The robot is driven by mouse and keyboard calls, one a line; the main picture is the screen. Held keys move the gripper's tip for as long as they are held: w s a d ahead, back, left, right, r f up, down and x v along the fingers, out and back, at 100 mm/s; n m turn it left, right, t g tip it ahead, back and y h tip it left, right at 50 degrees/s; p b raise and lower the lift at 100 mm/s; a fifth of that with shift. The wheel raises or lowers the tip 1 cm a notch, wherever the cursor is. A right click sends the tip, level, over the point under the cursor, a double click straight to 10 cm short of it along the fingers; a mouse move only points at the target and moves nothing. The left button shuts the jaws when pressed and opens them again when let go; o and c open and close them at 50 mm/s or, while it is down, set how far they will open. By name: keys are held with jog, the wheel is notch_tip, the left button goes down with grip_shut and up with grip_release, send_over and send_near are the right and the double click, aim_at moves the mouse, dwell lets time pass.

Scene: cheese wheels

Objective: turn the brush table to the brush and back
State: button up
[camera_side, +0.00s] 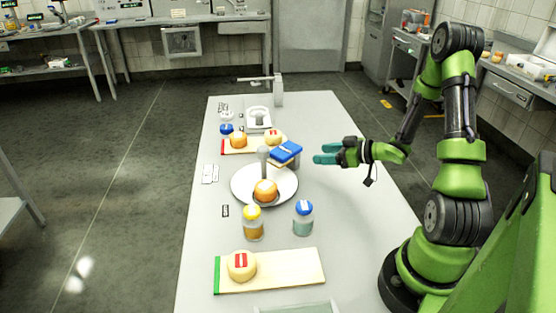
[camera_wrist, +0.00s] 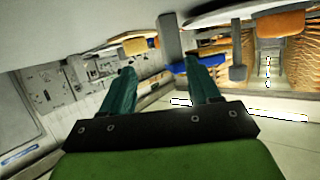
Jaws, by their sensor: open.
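The brush table looks like a round pale grey disc (camera_side: 240,184) on the white workbench. An orange cheese wheel (camera_side: 265,191) sits near its front rim, and a grey upright peg (camera_side: 262,160) stands toward its back. A blue-topped block (camera_side: 286,151), which may be the brush, is at the disc's back right edge. My gripper (camera_side: 322,154) is open and empty, with teal fingers, just right of the blue block and apart from it. In the wrist view my fingers (camera_wrist: 160,68) are spread; the orange wheel (camera_wrist: 281,23) and blue block (camera_wrist: 185,67) lie beyond them.
A yellow-capped jar (camera_side: 253,223) and a blue-capped jar (camera_side: 303,218) stand in front of the disc. A front board (camera_side: 295,268) holds a red-labelled pale wheel (camera_side: 241,266). Behind are another board (camera_side: 230,147) with wheels and a grey post (camera_side: 278,91). The right side of the bench is clear.

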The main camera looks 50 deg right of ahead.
jog(key=s+a+r+n+t+y, duration=0.1)
jog(key=s+a+r+n+y, duration=0.1)
jog(key=a+r+n+y, duration=0.5)
jog(key=m, duration=0.2)
send_over(264, 167)
jog(key=w, duration=0.2)
jog(key=f, duration=0.1)
jog(key=shift+w+a+f+y, duration=0.1)
jog(key=shift+a+f+y, duration=0.1)
jog(key=shift+a+y, duration=0.1)
grip_shut()
